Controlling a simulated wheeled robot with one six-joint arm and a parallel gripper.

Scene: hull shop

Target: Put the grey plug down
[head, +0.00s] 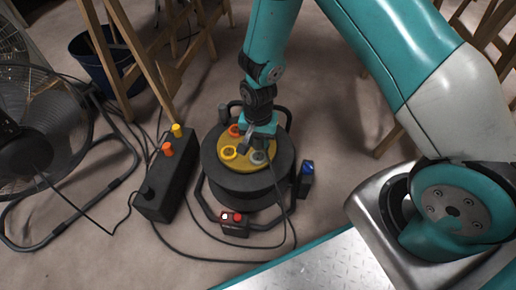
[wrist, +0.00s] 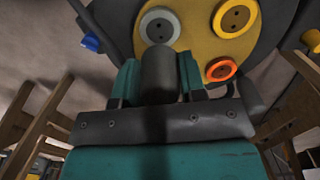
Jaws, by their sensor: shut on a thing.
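My gripper (head: 254,138) is over the yellow face (head: 238,143) of a black cable reel (head: 226,183). In the wrist view its teal fingers (wrist: 158,82) are shut on the grey plug (wrist: 158,70), a dark cylinder. The face has a grey-ringed socket (head: 259,157), a yellow-ringed socket (head: 229,153) and an orange-ringed socket (head: 235,130). The wrist view shows the grey (wrist: 160,26), yellow (wrist: 235,17) and orange (wrist: 221,70) rings empty. The plug appears just short of the grey ring; I cannot tell the gap.
A black box (head: 164,183) with orange and yellow plugs stands on the floor to the left. A small box with a blue plug (head: 307,168) is at the reel's right, a red-button box (head: 235,224) at its front. A fan (head: 35,145), wooden trestles and loose cables surround it.

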